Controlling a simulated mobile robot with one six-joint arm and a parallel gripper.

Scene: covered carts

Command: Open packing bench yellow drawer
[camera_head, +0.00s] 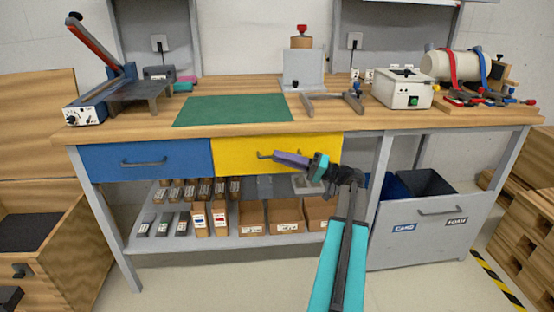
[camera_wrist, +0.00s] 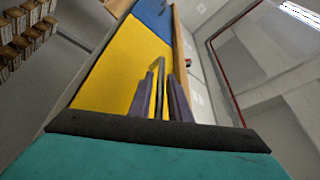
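The yellow drawer (camera_head: 235,162) is in the bench front, right of the blue drawer, and looks flush with it. Its dark bar handle (camera_head: 264,155) shows at the left end; the rest is hidden behind my fingers. My gripper (camera_head: 276,154) reaches in from the lower right with its purple fingers at the handle. In the wrist view, the yellow drawer front (camera_wrist: 118,65) fills the middle, and the handle (camera_wrist: 159,75) runs between the two fingers of my gripper (camera_wrist: 160,84). The fingers are apart, one on each side, with narrow gaps visible.
The blue drawer (camera_head: 145,160) is shut. Boxes (camera_head: 287,215) sit on the lower shelf under the yellow drawer. A grey bin unit (camera_head: 425,235) stands to the right, and an open wooden drawer (camera_head: 75,245) at the left. The floor in front of the bench is clear.

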